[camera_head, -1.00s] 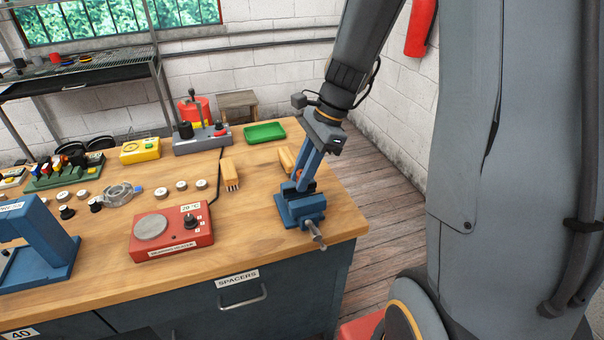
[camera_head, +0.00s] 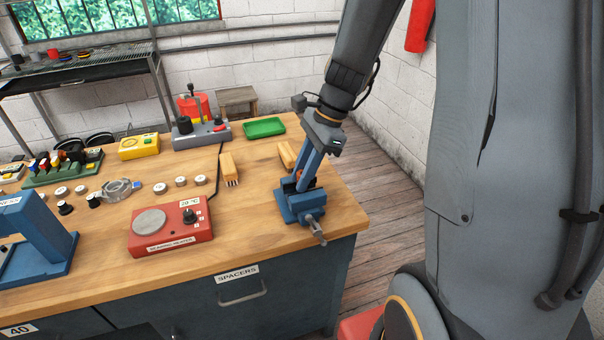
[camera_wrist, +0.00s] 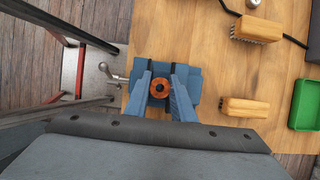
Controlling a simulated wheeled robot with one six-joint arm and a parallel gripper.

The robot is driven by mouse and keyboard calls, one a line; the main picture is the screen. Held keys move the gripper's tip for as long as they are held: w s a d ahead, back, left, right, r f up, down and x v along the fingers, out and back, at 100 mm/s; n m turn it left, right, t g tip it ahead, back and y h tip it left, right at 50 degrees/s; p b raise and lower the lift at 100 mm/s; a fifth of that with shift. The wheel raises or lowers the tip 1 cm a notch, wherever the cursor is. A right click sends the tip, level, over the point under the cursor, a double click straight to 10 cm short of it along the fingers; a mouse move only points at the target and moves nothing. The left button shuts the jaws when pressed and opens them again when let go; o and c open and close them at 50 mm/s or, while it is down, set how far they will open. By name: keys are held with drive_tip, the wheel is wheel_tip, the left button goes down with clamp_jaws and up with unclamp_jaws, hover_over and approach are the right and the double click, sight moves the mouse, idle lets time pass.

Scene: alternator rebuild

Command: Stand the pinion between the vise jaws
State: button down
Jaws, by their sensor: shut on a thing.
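The blue vise (camera_head: 302,207) stands at the right front corner of the bench, its screw handle towards the front edge. It also shows in the wrist view (camera_wrist: 190,77), below my fingers. My gripper (camera_wrist: 160,84) is shut on the pinion (camera_wrist: 160,88), a copper-orange round part with a dark centre hole, seen end-on between the blue fingers. In the head view my gripper (camera_head: 306,180) reaches down right over the vise. The fingers hide much of the jaws, so I cannot tell whether the pinion's lower end is between them or touches the vise.
A wooden-backed brush (camera_head: 229,168) and another wooden block (camera_head: 287,155) lie behind the vise. A green tray (camera_head: 264,127) is at the back edge. A red bearing heater (camera_head: 170,228) stands to the left. The bench's right edge is close to the vise.

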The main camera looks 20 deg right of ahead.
idle(0.3)
drive_tip(key=c, duration=1.4)
unclamp_jaws()
drive_tip(key=shift+c, duration=0.2)
drive_tip(key=shift+f, duration=0.1)
wheel_tip(320, 180, up, 8)
drive_tip(key=p, duration=0.7)
drive_tip(key=shift+p, duration=0.35)
